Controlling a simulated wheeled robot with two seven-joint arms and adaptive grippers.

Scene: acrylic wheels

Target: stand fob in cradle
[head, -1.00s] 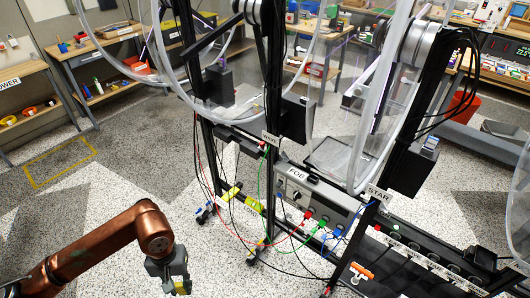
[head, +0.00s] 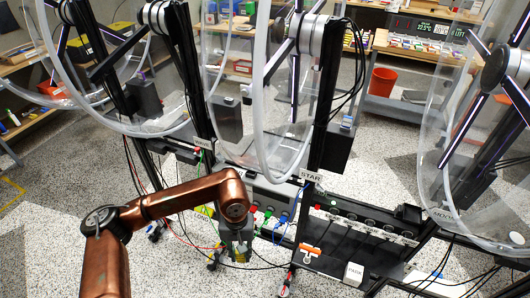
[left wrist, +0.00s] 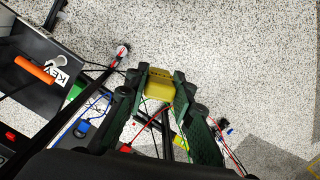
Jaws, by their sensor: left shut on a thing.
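My left gripper (head: 238,250) hangs in front of the black frame in the head view. In the left wrist view, the left gripper (left wrist: 160,98) has its two green fingers on either side of a small yellow block (left wrist: 159,84), shut on it. The block looks like the fob and is held clear of the floor; in the head view it is mostly hidden by the gripper. I cannot make out for certain which part is the cradle. My right gripper is not in view.
An orange handle (head: 309,250) sits on the frame's black panel, near a white box (head: 354,274). Large clear acrylic wheels stand behind on black posts. A panel labelled STAR (head: 311,176) and loose coloured cables lie close around the gripper. Speckled floor (head: 50,240) is open at the left.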

